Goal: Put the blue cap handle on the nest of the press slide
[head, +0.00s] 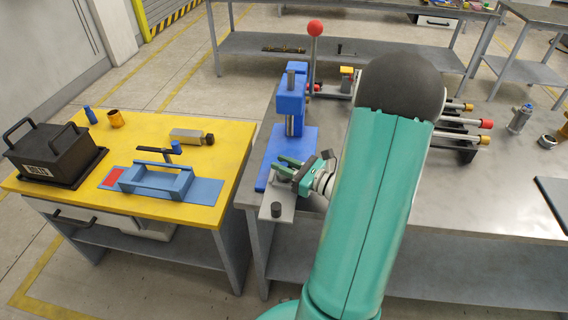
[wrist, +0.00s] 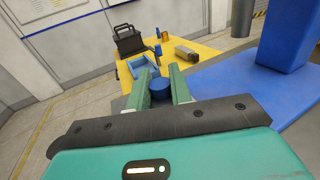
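The blue cap handle (wrist: 160,88) shows as a short round blue piece between the two green fingers of my gripper (wrist: 160,80) in the wrist view. The fingers appear to touch it on both sides. In the head view my gripper (head: 285,167) is over the front of the blue press (head: 290,110), low above the grey press slide (head: 285,207). The fingers point left. The cap is hard to make out there, and the nest is mostly hidden under the gripper. A dark knob (head: 276,210) stands at the slide's front end.
A red-ball lever (head: 314,28) rises behind the press. Rods with coloured ends (head: 465,123) lie right of my arm.

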